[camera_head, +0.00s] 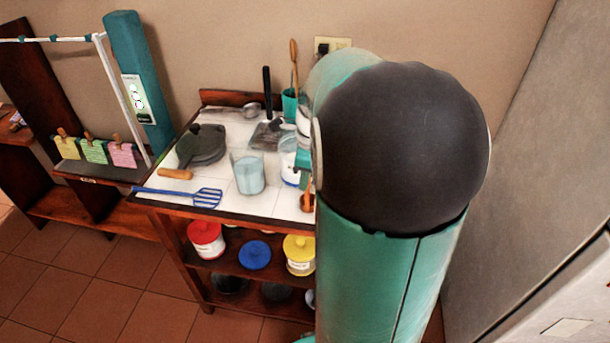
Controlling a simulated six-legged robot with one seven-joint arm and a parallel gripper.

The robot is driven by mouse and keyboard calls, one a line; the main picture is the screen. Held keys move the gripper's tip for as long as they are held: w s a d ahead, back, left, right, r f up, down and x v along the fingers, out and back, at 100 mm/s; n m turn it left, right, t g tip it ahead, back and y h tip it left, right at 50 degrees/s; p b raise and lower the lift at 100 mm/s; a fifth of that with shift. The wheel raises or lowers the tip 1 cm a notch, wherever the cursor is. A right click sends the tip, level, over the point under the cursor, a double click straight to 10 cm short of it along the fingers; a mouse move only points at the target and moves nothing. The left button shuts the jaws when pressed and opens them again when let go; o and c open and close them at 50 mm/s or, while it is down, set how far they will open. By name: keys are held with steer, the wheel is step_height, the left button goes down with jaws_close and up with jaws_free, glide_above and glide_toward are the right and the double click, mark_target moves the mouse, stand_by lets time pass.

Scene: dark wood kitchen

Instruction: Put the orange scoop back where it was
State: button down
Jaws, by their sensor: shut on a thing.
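The orange scoop (307,197) shows only in part at the right front of the white-topped cart, beside the left edge of my arm. My large green and black arm hides the rest of it. A small teal part of my gripper (303,168) shows just above the scoop; its fingertips are mostly hidden. My gripper is shut on the scoop. I cannot tell whether the scoop touches the cart top.
Lidded tubs stand on the shelf below. A grey surface stands at right.

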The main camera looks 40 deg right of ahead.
steer(key=c, duration=1.4)
jaws_free()
steer(key=shift+f, duration=0.1)
steer(key=r, duration=0.8)
steer(key=s+r, duration=0.1)
steer(key=r, duration=0.3)
steer(key=shift+d+r, duration=0.2)
steer(key=shift+d, duration=0.15)
steer(key=s+a+f+n+t, duration=0.1)
steer(key=s+a+n, duration=0.3)
steer(key=a+n, duration=0.8)
steer(key=s+a+f+n+t, duration=0.2)
steer(key=s+a+n+t, duration=0.1)
steer(key=a+n, duration=1)
steer(key=shift+s+f+n+h, duration=0.35)
steer(key=shift+s+n, duration=0.25)
steer(key=shift+n, duration=1.1)
